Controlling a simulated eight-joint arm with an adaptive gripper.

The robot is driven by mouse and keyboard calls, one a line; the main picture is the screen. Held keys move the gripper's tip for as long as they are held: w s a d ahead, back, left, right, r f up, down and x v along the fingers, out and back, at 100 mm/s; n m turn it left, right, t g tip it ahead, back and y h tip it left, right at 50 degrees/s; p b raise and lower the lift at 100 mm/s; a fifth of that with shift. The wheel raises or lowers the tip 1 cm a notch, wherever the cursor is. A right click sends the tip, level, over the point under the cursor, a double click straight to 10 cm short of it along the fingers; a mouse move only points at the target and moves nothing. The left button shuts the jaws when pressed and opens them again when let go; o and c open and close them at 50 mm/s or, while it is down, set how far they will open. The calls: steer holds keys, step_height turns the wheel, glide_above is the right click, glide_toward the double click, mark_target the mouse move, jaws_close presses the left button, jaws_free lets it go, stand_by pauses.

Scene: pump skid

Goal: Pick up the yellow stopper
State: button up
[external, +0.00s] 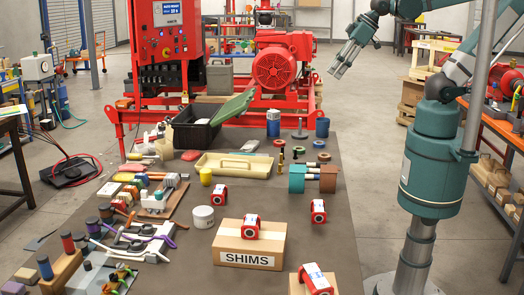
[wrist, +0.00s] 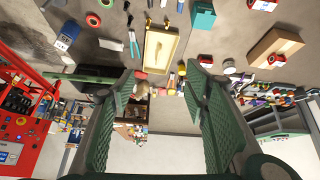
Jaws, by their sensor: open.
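The yellow stopper (external: 206,176) is a small upright yellow cylinder on the dark mat (external: 338,240), just in front of the left end of the cream tray (external: 255,166). In the wrist view, a small yellow shape that appears to be the stopper (wrist: 181,69) shows near the tip of the right-hand finger. My gripper (external: 337,72) is raised at the upper right of the external view, well away from the stopper. Its two green fingers stand wide apart in the wrist view (wrist: 160,85), with nothing between them.
A white can (external: 203,217), the SHIMS box (external: 249,245) and red blocks (external: 219,195) stand near the stopper. A black crate with a green lid (external: 195,135) is behind it. Teal and brown blocks (external: 297,180) stand to the right. Cluttered tools and parts lie left.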

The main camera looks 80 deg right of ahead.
steer(key=w+a+r+n+g, duration=0.2)
steer(key=w+n, duration=0.2)
steer(key=w, duration=0.9)
steer(key=n+g+b, duration=0.3)
steer(key=n+g, duration=0.1)
steer(key=n, duration=0.8)
glide_above(206, 170)
steer(key=f, duration=3.2)
steer(key=shift+d, duration=0.4)
steer(key=shift+w+a+f+g, duration=0.1)
steer(key=shift+w+f+g, duration=0.05)
steer(key=shift+f, duration=0.2)
steer(key=shift+w+a+f+g, duration=0.1)
steer(key=shift+f+g, duration=0.05)
steer(key=shift+f, duration=0.2)
steer(key=shift+f, duration=1.25)
steer(key=shift+s+f, duration=0.15)
steer(key=shift+f, duration=2.5)
